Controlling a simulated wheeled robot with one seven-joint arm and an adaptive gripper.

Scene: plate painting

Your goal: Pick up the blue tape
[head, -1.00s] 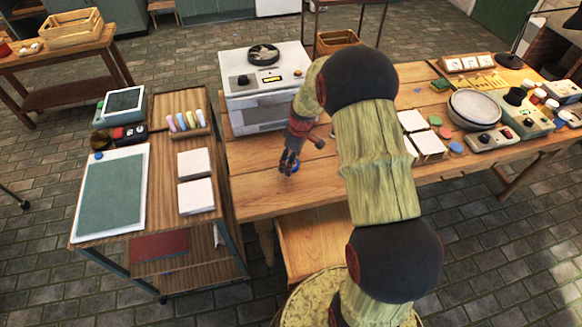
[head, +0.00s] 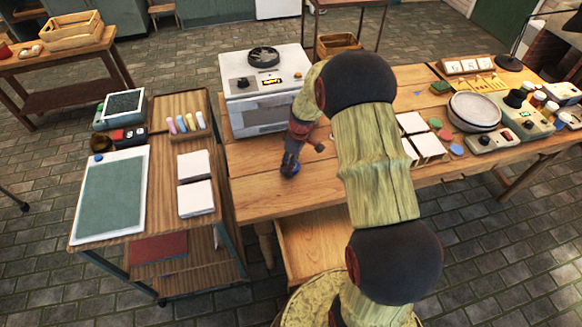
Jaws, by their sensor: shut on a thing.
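The blue tape (head: 289,173) is a small blue roll on the wooden table (head: 262,200), near its left front part. It is mostly hidden by my gripper (head: 289,169), and only a blue edge shows. My gripper comes down on it from above and is shut on it. The tape appears to be at table height; I cannot tell whether it touches the tabletop.
A white oven-like box (head: 265,87) stands just behind my gripper. White tiles (head: 429,146) and coloured discs lie to the right, near a grey plate (head: 474,111). A cart (head: 221,238) stands to the left. The table front around my gripper is clear.

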